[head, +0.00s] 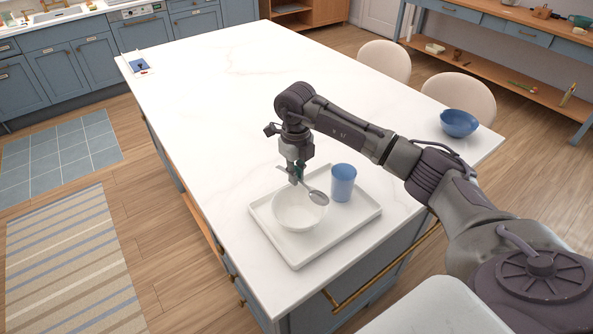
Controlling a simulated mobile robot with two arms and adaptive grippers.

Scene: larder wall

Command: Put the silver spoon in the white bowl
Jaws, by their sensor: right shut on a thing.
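The white bowl (297,212) stands on a white tray (297,262) near the front end of the island counter. My right gripper (297,178) is above the far side of the bowl, pointing down. It is shut on the silver spoon (318,197), holding it by the handle. The spoon is tilted, with its bowl end down to the right, over the white bowl's right part. I cannot tell whether the spoon touches the rim. My left gripper is not in view.
A blue cup (343,183) stands on the tray, close to the right of the spoon. A blue bowl (458,123) stands at the counter's right edge. The white countertop (215,90) beyond the tray is mostly clear. Two cream chairs (384,61) stand along the far right side.

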